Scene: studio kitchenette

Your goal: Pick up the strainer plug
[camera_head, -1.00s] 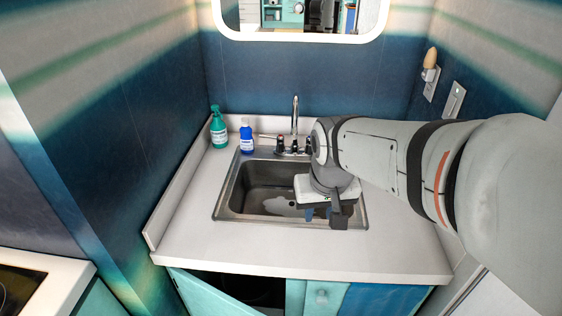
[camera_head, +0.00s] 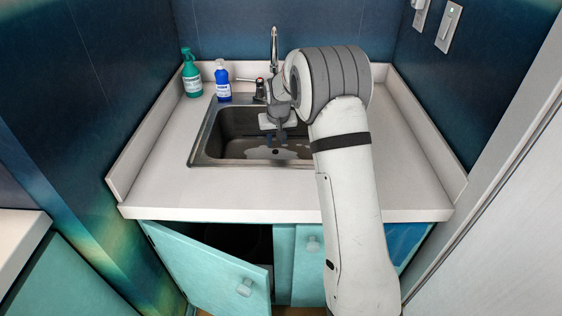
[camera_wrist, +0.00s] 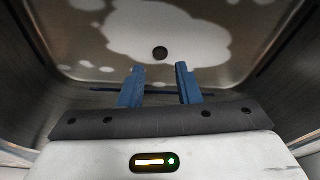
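The sink (camera_head: 228,147) is a steel basin set in the white counter. A small dark round spot (camera_wrist: 160,53) lies on its floor in the wrist view and also shows in the head view (camera_head: 275,152). I cannot tell whether it is the strainer plug or the bare drain hole. My gripper (camera_wrist: 160,67) points down into the basin, its two blue fingers apart with nothing between them. The spot appears just beyond the fingertips, centred between them. In the head view my gripper (camera_head: 276,138) hangs inside the basin, and my arm covers its right part.
The faucet (camera_head: 274,50) stands behind the sink, close to my wrist. A green bottle (camera_head: 192,75) and a blue bottle (camera_head: 223,82) stand at the back left. A teal cabinet door (camera_head: 215,268) hangs open below. The counter's front left is clear.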

